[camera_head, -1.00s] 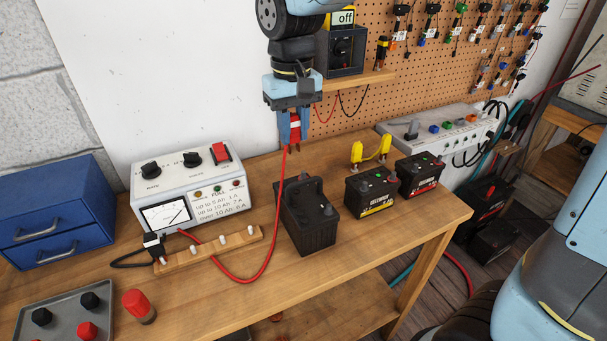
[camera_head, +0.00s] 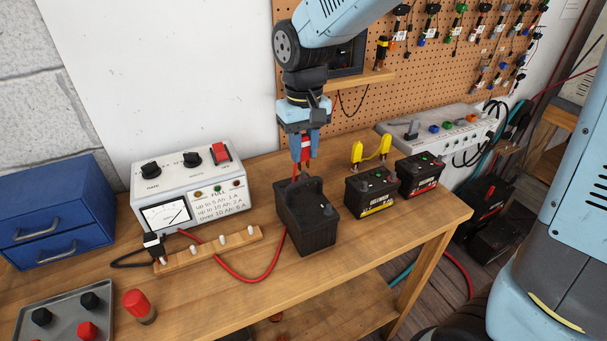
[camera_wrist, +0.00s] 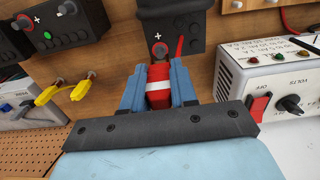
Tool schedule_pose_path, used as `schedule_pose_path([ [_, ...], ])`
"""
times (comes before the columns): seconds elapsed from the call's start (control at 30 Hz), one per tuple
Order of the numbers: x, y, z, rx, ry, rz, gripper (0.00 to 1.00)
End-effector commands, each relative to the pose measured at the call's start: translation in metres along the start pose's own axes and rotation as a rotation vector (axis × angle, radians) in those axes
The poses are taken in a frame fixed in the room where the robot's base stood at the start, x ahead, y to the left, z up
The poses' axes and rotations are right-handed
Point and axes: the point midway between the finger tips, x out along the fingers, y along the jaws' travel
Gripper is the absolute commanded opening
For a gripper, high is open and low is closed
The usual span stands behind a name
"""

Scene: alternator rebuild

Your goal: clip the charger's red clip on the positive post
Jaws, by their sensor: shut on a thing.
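My gripper (camera_head: 304,148) is shut on the red clip (camera_head: 305,155), a red clip with a white band, just above the far side of the large black battery (camera_head: 312,230). In the wrist view, the red clip (camera_wrist: 158,90) sits between the blue fingers of my gripper (camera_wrist: 158,82). Just beyond its tip is a round post with a red ring (camera_wrist: 160,48) beside a plus mark on the battery (camera_wrist: 175,12). I cannot tell whether the clip touches it. The head view hides this post; another grey post (camera_head: 328,211) shows at the near side.
The charger (camera_head: 190,180) stands left, its red cable (camera_head: 262,276) looping over the bench. A black clip (camera_head: 153,244) sits at the wooden rail (camera_head: 210,249). Two smaller batteries (camera_head: 371,192) (camera_head: 420,174) and a yellow jumper (camera_head: 371,149) stand right.

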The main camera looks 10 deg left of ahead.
Motion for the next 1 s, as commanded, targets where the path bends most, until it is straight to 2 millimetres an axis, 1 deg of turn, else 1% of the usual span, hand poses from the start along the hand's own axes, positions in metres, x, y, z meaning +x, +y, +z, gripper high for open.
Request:
schedule_pose_path([
  [0.53,0.02,0.0,0.0,0.0,-0.002,0.0,0.13],
  [0.83,0.022,0.0,0.0,0.0,0.0,0.0,0.13],
  [0.87,0.022,0.0,0.0,0.0,0.0,0.0,0.28],
  [1.0,0.022,0.0,0.0,0.0,0.0,0.0,0.42],
])
